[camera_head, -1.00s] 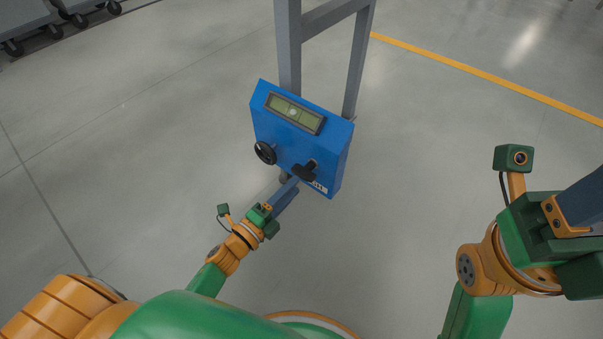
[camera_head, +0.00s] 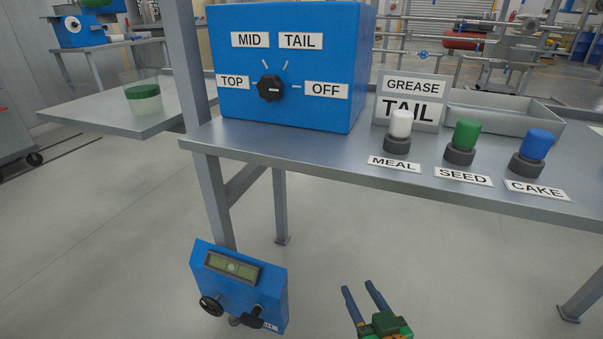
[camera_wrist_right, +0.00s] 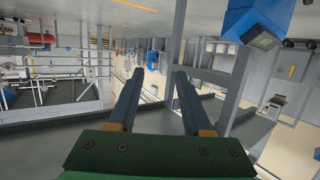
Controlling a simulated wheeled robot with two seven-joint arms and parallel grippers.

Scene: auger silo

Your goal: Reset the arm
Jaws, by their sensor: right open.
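My right gripper (camera_head: 366,298) shows at the bottom of the head view, right of centre. Its two dark fingers are apart with nothing between them, below and in front of the bench's front edge. In the right wrist view its fingers (camera_wrist_right: 158,100) are also spread and empty. My left gripper and arm are not in the head view. A blue box (camera_head: 238,285) with a small display, a black handwheel and a black knob hangs low on a grey post at the lower left.
The grey bench (camera_head: 330,160) carries a blue selector box (camera_head: 290,60) with its dial, a GREASE TAIL sign (camera_head: 411,100), an open tray (camera_head: 500,118), and white (camera_head: 401,124), green (camera_head: 466,135) and blue (camera_head: 536,145) pegs in holders. A green-filled cup (camera_head: 145,98) stands on the left shelf. Floor below is clear.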

